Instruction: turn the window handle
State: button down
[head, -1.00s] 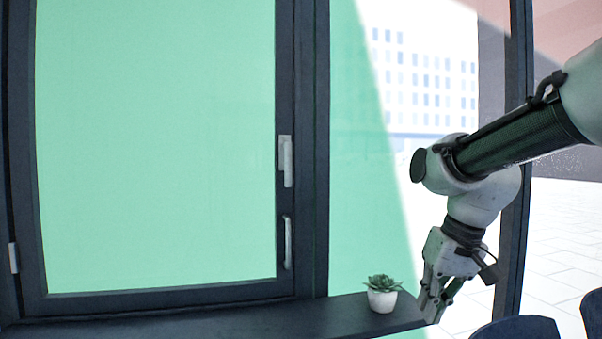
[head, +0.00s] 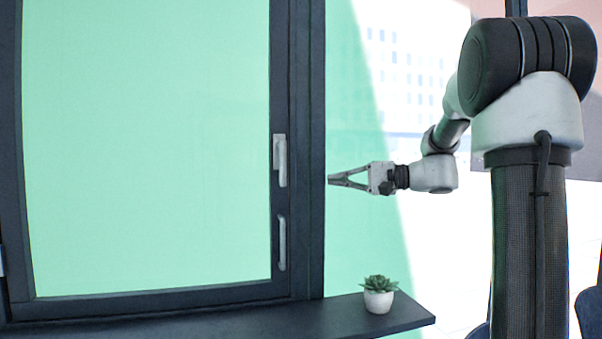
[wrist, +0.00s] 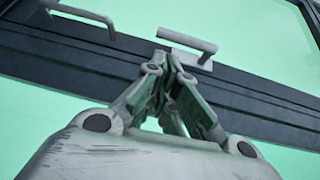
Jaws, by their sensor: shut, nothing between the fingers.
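The window handle (head: 281,160) is a pale grey lever on the right side of the dark window frame, its grip pointing down. It also shows in the wrist view (wrist: 187,41), just beyond my fingertips. My gripper (head: 330,180) is shut and empty, pointing left, a little to the right of the handle at about the height of its lower end. A gap shows between fingertips and handle in the head view. In the wrist view the fingers (wrist: 172,62) overlap part of the handle's base; contact cannot be told.
A fixed pull bar (head: 282,243) is on the frame below the handle, also at the top left of the wrist view (wrist: 80,14). A potted succulent (head: 379,294) stands on the dark sill (head: 330,318). The space between gripper and handle looks clear.

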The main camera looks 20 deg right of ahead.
aim_at(281, 163)
jog(key=shift+w+r+y, duration=0.2)
jog(key=shift+r, duration=0.25)
jog(key=shift+w+r+y, duration=0.15)
jog(key=shift+r+y, duration=0.05)
jog(key=shift+r, duration=0.25)
jog(key=shift+a, duration=0.1)
jog(key=x, duration=0.9)
jog(key=shift+w+a, duration=0.25)
jog(key=shift+w, duration=0.05)
